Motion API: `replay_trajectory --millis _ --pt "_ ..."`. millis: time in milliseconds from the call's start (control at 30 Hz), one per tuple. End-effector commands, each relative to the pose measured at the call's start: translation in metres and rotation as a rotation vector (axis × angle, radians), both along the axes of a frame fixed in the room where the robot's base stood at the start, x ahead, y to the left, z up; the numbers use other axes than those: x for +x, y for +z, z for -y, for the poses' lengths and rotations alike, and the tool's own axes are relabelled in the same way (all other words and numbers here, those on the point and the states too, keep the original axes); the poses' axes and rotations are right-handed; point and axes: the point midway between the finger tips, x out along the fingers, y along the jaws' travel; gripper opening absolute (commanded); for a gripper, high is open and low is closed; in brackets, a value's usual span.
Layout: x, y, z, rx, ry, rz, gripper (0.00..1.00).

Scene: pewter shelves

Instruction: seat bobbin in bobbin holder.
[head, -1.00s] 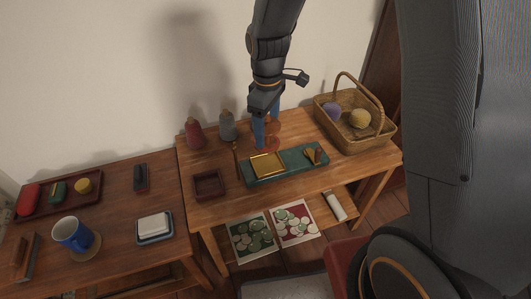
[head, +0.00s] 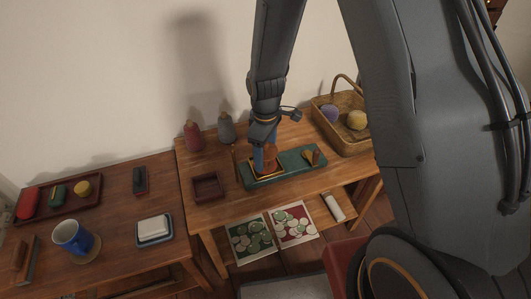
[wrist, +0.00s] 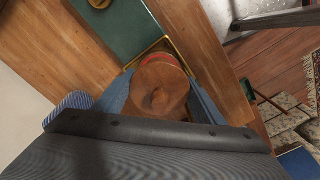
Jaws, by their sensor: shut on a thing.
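The bobbin (wrist: 160,88) is a brown wooden spool with a round top, seen from above in the wrist view. My gripper (wrist: 158,98) is shut on it, with a blue finger on each side. In the head view the bobbin (head: 269,158) is partly hidden by my gripper (head: 265,160). The bobbin holder, a brass-edged square (head: 252,174) on a teal board (head: 289,168), lies directly below the bobbin. Its brass rim also shows beside the bobbin in the wrist view (wrist: 150,51). Whether the bobbin's base touches the holder is hidden.
A wooden piece (head: 312,156) stands on the board's right end. A small dark tray (head: 208,187) lies to the left. Red (head: 193,135) and grey (head: 226,127) cones stand behind. A wicker basket (head: 345,139) with yarn balls stands at the right.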

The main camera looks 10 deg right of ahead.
Motion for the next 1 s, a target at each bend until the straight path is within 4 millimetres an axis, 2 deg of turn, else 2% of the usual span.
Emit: replay_trajectory --millis 133,167,267,667,867,1000 --pt "0.000 -0.003 0.000 0.000 0.000 0.000 0.41" --pt "0.000 -0.003 0.000 0.000 0.000 0.000 0.65" --pt "0.000 -0.002 0.000 0.000 0.000 0.000 0.82" --pt "0.000 0.003 0.000 0.000 0.000 0.000 0.82" --pt "0.002 0.029 0.000 0.001 0.000 0.004 0.82" --pt "0.001 0.056 0.000 0.001 0.000 0.004 0.82"
